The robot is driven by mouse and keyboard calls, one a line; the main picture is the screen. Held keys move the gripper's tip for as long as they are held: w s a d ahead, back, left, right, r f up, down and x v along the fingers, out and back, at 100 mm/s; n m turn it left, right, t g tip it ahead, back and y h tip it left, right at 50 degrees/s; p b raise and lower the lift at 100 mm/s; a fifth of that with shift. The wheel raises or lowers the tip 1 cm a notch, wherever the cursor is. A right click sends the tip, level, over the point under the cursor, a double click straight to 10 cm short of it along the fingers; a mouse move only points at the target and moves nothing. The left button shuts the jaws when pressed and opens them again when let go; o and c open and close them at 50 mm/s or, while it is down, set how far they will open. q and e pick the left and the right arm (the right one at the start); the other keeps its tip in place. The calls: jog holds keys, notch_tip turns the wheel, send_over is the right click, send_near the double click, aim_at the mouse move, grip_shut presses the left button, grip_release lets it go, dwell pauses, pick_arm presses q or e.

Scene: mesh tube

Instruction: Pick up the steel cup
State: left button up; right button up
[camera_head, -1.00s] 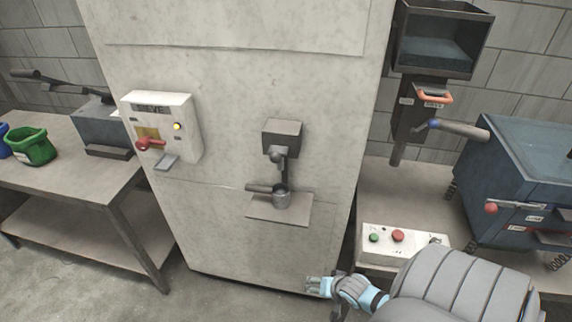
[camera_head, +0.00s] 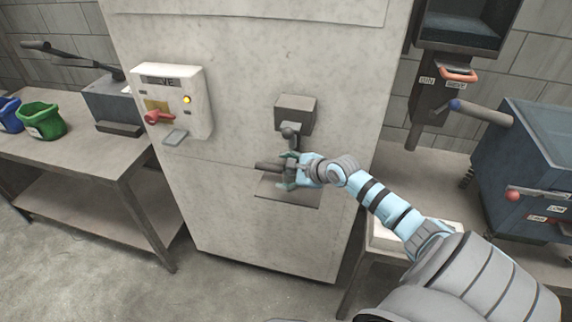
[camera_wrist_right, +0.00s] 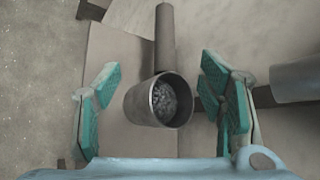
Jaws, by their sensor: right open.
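The steel cup (camera_wrist_right: 152,101) is a small grey metal cup with a long dark handle (camera_wrist_right: 164,38). In the right wrist view it sits between the two teal finger pads of my open right gripper (camera_wrist_right: 158,108), with a gap on both sides. Grainy grey material shows inside the cup. In the head view my right gripper (camera_head: 290,171) is at the small shelf (camera_head: 291,194) under the spout and hides most of the cup; the handle (camera_head: 267,166) sticks out to the left. My left gripper is not in view.
The dark spout box (camera_head: 295,113) hangs on the tall pale cabinet (camera_head: 240,60) just above my right gripper. A white control box (camera_head: 190,98) with a red lever is to the left. A blue machine (camera_head: 540,150) stands at the right. The left table (camera_head: 90,165) holds colored bags.

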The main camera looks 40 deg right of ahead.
aim_at(280, 170)
jog(key=b+x, duration=0.1)
jog(key=x, duration=0.3)
jog(key=shift+w+d+f+b, duration=0.1)
jog(key=shift+f+b, duration=0.05)
jog(key=shift+b, duration=0.2)
jog(key=shift+w, duration=0.15)
grip_shut()
